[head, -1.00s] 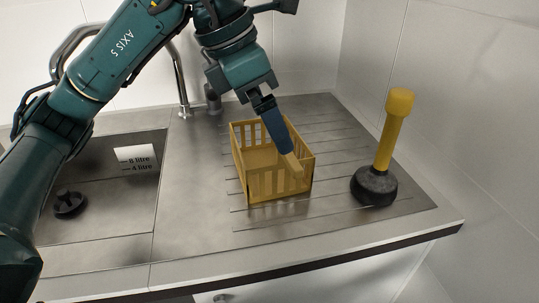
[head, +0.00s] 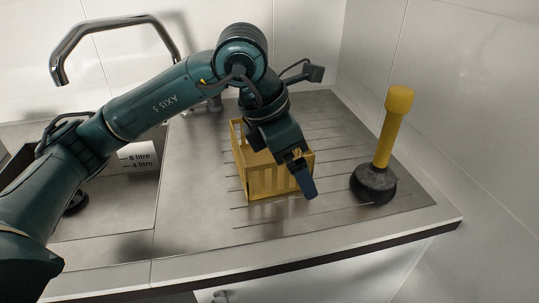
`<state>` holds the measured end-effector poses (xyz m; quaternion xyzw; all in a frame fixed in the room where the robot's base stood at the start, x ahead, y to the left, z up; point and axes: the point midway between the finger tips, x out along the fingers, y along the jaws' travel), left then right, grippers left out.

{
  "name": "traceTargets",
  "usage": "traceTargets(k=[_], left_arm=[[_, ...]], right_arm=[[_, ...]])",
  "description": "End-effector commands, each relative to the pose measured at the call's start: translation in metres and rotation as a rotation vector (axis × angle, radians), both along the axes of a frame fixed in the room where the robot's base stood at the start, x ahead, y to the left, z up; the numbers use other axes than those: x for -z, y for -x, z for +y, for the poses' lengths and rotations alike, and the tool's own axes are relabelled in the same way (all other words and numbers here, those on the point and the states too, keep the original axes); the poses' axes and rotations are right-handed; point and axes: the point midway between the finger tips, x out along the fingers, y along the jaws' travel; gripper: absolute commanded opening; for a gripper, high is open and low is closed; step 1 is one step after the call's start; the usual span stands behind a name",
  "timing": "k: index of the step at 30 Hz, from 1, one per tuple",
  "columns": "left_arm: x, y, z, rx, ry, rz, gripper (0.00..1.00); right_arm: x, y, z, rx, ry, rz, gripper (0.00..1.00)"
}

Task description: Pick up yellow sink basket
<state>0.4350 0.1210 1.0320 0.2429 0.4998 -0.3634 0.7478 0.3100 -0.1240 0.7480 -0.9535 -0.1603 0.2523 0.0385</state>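The yellow sink basket (head: 268,183) stands upright on the ribbed steel drainboard, with slotted sides. My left arm comes in from the left and reaches over the basket, hiding much of its top and inside. My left gripper (head: 307,187) points down at the basket's front right corner. Its blue finger overlaps the corner in the picture; I cannot tell whether it touches the basket or how far apart the fingers are. My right gripper is not in view.
A plunger with a yellow handle (head: 391,130) and black cup (head: 373,184) stands right of the basket. The sink (head: 110,215) lies to the left, with a curved tap (head: 66,48) behind. The drainboard's front left is clear.

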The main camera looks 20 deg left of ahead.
Motion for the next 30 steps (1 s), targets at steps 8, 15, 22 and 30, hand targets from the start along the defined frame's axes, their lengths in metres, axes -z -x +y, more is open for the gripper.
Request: traceTargets(k=[8,15,22,30], left_arm=[[-0.0005,0.0,0.0,0.0,0.0,0.0,0.82],[-0.0007,0.0001,0.0001,0.0,0.0,0.0,0.62],[-0.0013,-0.0001,0.0001,0.001,0.001,-0.002,0.48],[-0.0091,-0.0005,-0.0002,0.0,0.002,-0.004,0.47]], right_arm=[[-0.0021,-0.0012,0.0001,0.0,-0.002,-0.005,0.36],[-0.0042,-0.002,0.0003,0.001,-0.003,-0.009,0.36],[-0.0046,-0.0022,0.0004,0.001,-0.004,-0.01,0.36],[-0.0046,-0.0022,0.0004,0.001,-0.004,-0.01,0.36]])
